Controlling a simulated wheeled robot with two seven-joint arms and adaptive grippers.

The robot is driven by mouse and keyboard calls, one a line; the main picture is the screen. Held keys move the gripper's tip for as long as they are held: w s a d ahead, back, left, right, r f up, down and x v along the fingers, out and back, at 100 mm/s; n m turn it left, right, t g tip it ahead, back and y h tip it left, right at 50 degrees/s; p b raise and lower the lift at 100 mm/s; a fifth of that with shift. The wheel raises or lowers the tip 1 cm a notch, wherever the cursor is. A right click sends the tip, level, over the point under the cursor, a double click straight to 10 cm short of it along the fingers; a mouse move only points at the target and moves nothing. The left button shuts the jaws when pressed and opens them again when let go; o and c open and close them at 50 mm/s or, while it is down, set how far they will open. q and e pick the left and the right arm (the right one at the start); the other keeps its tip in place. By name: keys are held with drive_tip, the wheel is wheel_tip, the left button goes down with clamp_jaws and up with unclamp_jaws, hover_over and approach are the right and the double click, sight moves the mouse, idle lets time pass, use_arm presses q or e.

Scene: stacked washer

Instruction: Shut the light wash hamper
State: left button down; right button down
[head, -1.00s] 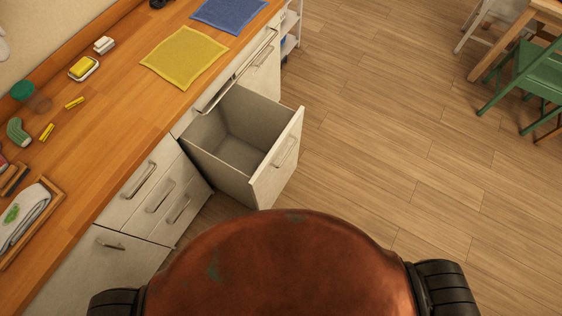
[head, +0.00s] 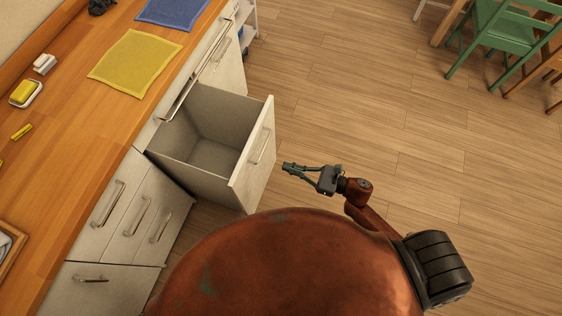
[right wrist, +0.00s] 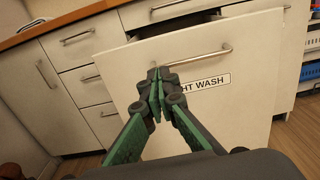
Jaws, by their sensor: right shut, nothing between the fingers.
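The light wash hamper (head: 252,160) is a deep, pale pull-out drawer under the counter. It stands open and looks empty in the head view. In the right wrist view its front panel (right wrist: 215,115) carries a bar handle (right wrist: 190,57) and a label of which "HT WASH" (right wrist: 203,83) can be read; the rest is hidden behind my fingers. My right gripper (head: 286,168) is shut and empty, just right of the panel and pointing at it. My left gripper is not in view.
A wooden counter (head: 70,130) runs along the left with a yellow cloth (head: 137,62) and a blue cloth (head: 173,12). Shut drawers (head: 135,212) stand nearer me. Wooden floor (head: 400,130) is clear to the right; a green chair (head: 505,40) stands far off.

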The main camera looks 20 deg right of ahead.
sight(249, 154)
drive_tip(key=x, duration=1.2)
drive_tip(key=shift+w+a, duration=0.1)
drive_tip(key=shift+b, duration=0.3)
